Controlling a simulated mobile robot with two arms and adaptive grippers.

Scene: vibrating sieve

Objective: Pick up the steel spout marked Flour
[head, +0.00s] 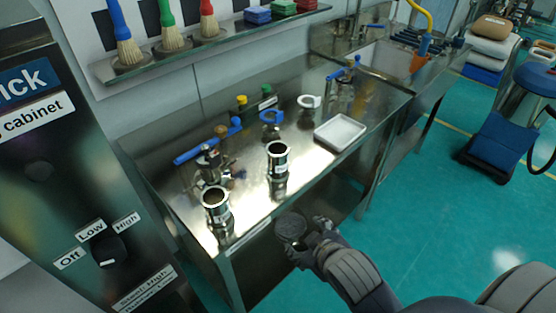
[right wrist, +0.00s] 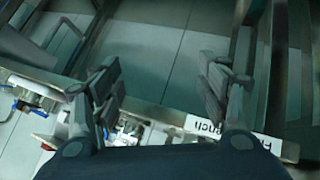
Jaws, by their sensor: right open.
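Two short steel spouts with flared rims stand upright on the steel bench (head: 330,172). The nearer spout (head: 216,206) is close to the bench's front left corner. The other spout (head: 278,160) stands farther back and to the right. Each bears a small white label, too small to read, so I cannot tell which is marked Flour. My right gripper (head: 306,230) is in front of the bench's front edge, to the right of the nearer spout and apart from both. Its two fingers are spread and empty in the right wrist view (right wrist: 160,85). My left gripper is not in view.
A white tray (head: 340,132) lies on the bench right of the spouts. Valve parts with a blue handle (head: 205,145) and blue and white clamps (head: 271,117) are behind them. A shelf with brushes (head: 173,40) hangs above. A control cabinet (head: 75,170) stands at left.

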